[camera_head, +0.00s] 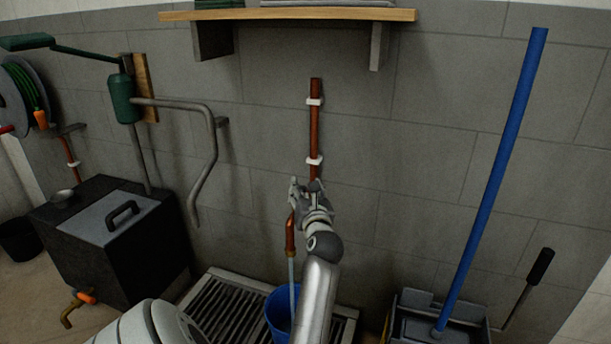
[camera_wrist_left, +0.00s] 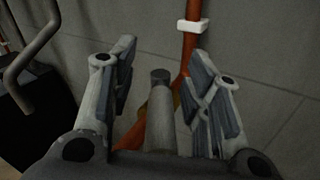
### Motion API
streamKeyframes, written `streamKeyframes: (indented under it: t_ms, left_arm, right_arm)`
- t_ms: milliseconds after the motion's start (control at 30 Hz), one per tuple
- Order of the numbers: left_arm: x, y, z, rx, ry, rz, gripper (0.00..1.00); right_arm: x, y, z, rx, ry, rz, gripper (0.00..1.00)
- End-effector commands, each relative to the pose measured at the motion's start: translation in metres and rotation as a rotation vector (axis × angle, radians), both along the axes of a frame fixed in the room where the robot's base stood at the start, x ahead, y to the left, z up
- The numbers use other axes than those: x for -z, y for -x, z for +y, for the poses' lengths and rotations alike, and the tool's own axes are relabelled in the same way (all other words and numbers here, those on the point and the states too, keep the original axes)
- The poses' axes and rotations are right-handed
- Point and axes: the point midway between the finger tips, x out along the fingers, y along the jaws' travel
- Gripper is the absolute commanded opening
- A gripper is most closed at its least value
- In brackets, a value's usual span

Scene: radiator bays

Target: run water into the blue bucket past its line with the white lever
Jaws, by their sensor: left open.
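The blue bucket (camera_head: 278,312) stands on a slatted grate below a copper tap (camera_head: 290,234) on the grey wall. A thin pale stream of water (camera_head: 291,272) runs from the spout down into the bucket. My arm covers the bucket's right part; its line and water level cannot be made out. My left gripper (camera_head: 308,194) is at the top of the tap, open. In the left wrist view, a pale grey-white lever (camera_wrist_left: 160,118) stands between the parted fingers, with a gap on both sides. In the head view the gripper hides it. My right gripper is not in view.
A black box with a brass tap (camera_head: 76,302) and a green hand pump (camera_head: 124,98) with a bent pipe stand left. A blue-handled mop (camera_head: 492,175) in a grey bucket stands right. A wooden shelf (camera_head: 290,14) hangs above. The wall around the copper pipe is clear.

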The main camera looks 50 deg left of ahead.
Motion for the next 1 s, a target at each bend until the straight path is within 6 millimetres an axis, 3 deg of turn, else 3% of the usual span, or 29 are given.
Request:
streamKeyframes:
  t_ms: [100,333,1000]
  left_arm:
    - [-0.026,0.0,0.0,0.0,-0.001,-0.004,0.44]
    - [-0.055,0.0,0.0,0.0,0.002,0.001,0.44]
    - [-0.059,0.0,0.0,0.0,0.003,0.004,0.44]
  right_arm:
    - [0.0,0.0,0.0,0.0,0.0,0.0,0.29]
    - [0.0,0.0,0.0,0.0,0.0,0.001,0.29]
    - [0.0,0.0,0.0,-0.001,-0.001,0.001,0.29]
